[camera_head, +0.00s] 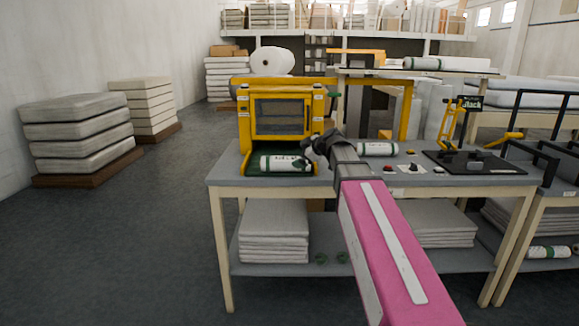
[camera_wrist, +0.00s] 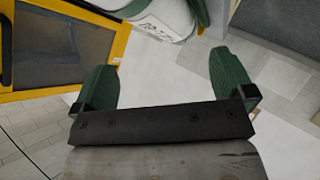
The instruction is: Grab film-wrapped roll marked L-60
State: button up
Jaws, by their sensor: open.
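A white film-wrapped roll (camera_head: 284,163) with green bands lies on the green bed of the yellow-framed machine (camera_head: 240,125) on the workbench. My gripper (camera_head: 308,160) is at the right end of the machine's roll in the head view. In the wrist view its green fingers (camera_wrist: 166,58) are apart, with nothing between them, and the roll lies beyond their tips. Its print in the head view is too small to read.
A second similar roll (camera_head: 378,149) lies on the bench right of my gripper, partly behind my arm. Another roll (camera_head: 548,252) is on a lower shelf at right. A black plate with a yellow fixture (camera_head: 455,130) stands on the bench's right side. Stacked pads (camera_head: 75,130) stand at left.

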aim_at(289, 160)
jog(key=x, duration=0.9)
jog(key=shift+d+f, duration=0.1)
jog(key=shift+f, duration=0.15)
jog(key=shift+s, duration=0.1)
jog(key=c, duration=0.9)
jog(key=shift+c, duration=0.4)
